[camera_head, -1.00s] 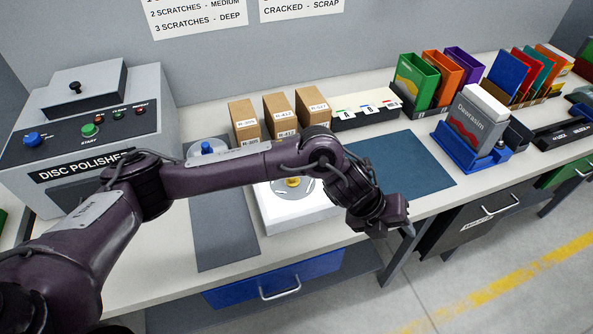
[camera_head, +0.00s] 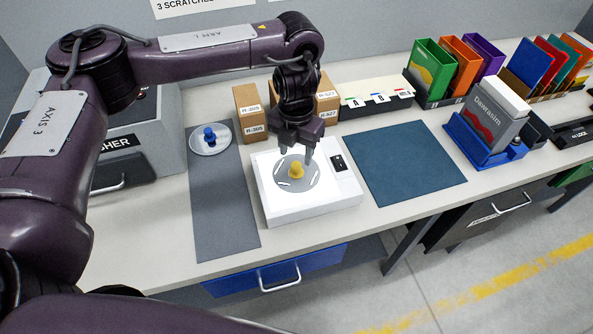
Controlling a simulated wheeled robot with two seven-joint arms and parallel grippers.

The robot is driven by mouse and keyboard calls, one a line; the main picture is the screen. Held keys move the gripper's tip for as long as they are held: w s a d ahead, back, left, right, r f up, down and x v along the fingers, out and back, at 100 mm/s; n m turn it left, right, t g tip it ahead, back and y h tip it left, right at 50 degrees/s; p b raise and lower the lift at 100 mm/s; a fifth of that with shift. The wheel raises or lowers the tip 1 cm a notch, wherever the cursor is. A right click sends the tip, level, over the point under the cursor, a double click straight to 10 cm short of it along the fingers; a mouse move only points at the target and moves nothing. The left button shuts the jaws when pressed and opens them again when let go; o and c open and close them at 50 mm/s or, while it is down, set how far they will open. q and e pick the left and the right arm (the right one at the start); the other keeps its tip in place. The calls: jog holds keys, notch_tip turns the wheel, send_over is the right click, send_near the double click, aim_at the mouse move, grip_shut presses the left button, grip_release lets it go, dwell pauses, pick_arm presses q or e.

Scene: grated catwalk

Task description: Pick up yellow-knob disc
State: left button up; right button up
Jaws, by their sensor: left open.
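The yellow-knob disc (camera_head: 283,182) is a grey disc with pale marks and a yellow knob (camera_head: 296,170) standing at its middle. It lies on a white box-like device (camera_head: 315,213) on the bench. My left gripper (camera_head: 295,155) points down just above and behind the yellow knob, with its fingers apart and nothing seen between them. From this view I cannot tell the exact gap between fingertips and knob. My right gripper is not in view.
A blue-knob disc (camera_head: 210,139) lies on the grey mat (camera_head: 222,215) to the left. Cardboard boxes (camera_head: 247,101) stand close behind my left gripper. A bare blue mat (camera_head: 405,170) lies to the right, with a blue holder (camera_head: 476,147) beyond it. The disc polisher (camera_head: 150,140) is at left.

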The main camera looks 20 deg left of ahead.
aim_at(296, 164)
pick_arm(q)
jog(key=shift+f, duration=1.75)
grip_shut()
